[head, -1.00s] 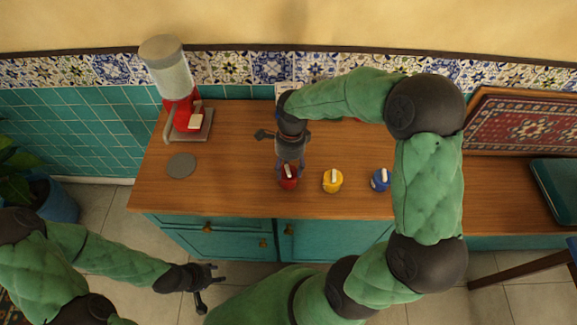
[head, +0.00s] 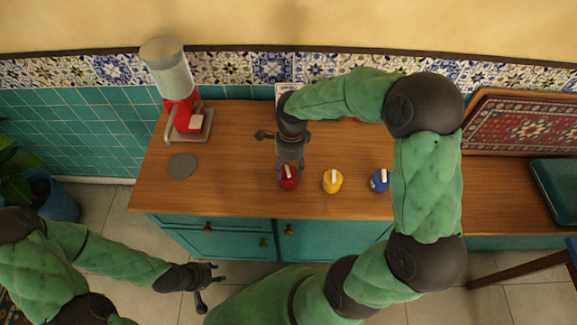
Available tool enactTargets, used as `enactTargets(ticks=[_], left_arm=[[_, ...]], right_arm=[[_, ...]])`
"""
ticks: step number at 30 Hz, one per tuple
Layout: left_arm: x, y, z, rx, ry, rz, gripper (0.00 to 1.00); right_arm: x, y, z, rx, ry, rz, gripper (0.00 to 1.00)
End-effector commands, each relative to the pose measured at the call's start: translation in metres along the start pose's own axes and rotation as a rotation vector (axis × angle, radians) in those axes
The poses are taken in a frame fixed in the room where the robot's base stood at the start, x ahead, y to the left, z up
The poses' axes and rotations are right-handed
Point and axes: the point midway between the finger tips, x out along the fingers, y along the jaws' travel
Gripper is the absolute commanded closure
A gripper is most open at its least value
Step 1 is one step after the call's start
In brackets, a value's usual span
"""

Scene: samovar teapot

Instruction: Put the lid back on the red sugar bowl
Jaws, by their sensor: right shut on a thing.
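The red sugar bowl (head: 289,183) stands near the front edge of the wooden counter, with a pale handle or knob showing at its top. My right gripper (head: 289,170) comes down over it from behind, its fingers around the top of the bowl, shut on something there. It looks like the lid, though the fingers partly hide it, and I cannot tell whether the lid is seated on the rim. My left gripper (head: 209,284) is empty and open, low in front of the cabinet, away from the counter.
A yellow bowl (head: 333,182) and a blue bowl (head: 379,181) stand to the right on the counter (head: 230,190). A red dispenser (head: 181,112) stands at the back left, with a grey disc (head: 182,166) in front of it. My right arm covers the counter's back right.

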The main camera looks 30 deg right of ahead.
Motion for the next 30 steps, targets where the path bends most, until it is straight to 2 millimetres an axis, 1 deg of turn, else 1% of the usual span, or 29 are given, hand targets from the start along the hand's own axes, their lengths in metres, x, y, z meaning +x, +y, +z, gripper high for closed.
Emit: enactTargets(ticks=[28, 29, 30], left_arm=[[0.0003, -0.0001, 0.0000, 0.000, 0.000, 0.000, 0.60], [0.0002, -0.0001, 0.0000, 0.000, 0.000, 0.000, 0.60], [0.0002, -0.0001, 0.0000, 0.000, 0.000, 0.000, 0.60]], right_arm=[[0.0030, -0.0004, -0.0002, 0.000, 0.000, 0.000, 0.85], [0.0030, -0.0004, -0.0002, 0.000, 0.000, 0.000, 1.00], [0.0030, -0.0003, -0.0002, 0.000, 0.000, 0.001, 1.00]])
